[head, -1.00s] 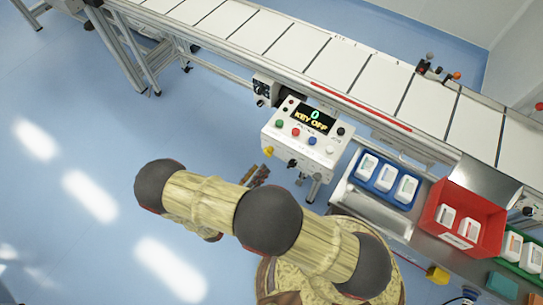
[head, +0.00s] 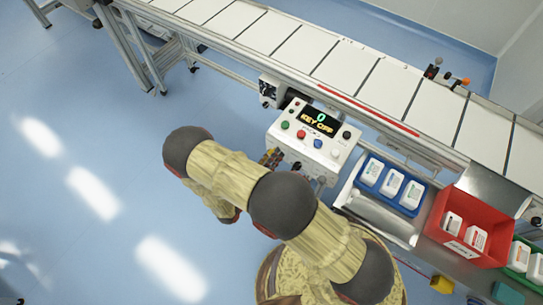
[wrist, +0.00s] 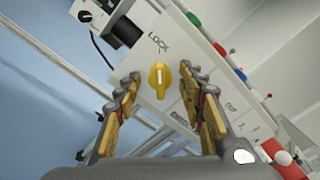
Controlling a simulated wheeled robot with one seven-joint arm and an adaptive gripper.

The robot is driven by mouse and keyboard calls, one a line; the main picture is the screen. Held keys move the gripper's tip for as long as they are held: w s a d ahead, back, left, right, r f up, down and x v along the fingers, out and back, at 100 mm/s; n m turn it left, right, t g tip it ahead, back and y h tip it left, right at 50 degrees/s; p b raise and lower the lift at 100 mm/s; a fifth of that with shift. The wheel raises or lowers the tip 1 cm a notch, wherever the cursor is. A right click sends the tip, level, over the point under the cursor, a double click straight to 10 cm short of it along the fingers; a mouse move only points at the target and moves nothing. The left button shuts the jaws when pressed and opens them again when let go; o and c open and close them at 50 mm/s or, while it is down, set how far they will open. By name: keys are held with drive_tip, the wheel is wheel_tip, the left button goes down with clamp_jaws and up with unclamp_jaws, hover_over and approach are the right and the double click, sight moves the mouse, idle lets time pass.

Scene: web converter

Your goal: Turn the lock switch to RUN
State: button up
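The lock switch is a yellow knob with a pale pointer line (wrist: 159,79) on the side face of the white control box, under the label LOCK. In the wrist view my gripper (wrist: 165,90) is open, with one finger on each side of the knob and gaps between; I cannot tell the depth to it. In the head view my gripper (head: 271,158) is at the left front of the control box (head: 290,148), and the knob is hidden there. The box's display (head: 319,121) reads 0 and KEY OFF.
Coloured buttons and a small blue lever sit on the box. A conveyor (head: 345,72) runs behind it. To the right are a blue tray (head: 407,205) and a red bin (head: 452,205) with white bottles. The floor at the left is clear.

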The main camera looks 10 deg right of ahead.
drive_tip(key=shift+c, duration=0.3)
clamp_jaws()
idle(0.5)
drive_tip(key=m, duration=0.4)
drive_tip(key=shift+b, duration=0.35)
drive_tip(key=m+b, duration=0.1)
drive_tip(key=m, duration=0.4)
drive_tip(key=shift+a+f, duration=0.1)
drive_tip(key=m+b, duration=0.1)
drive_tip(key=m, duration=0.3)
drive_tip(key=shift+w+m, duration=0.1)
drive_tip(key=shift+m, duration=0.2)
drive_tip(key=shift+m+b, duration=0.65)
drive_tip(key=shift+m, duration=1.45)
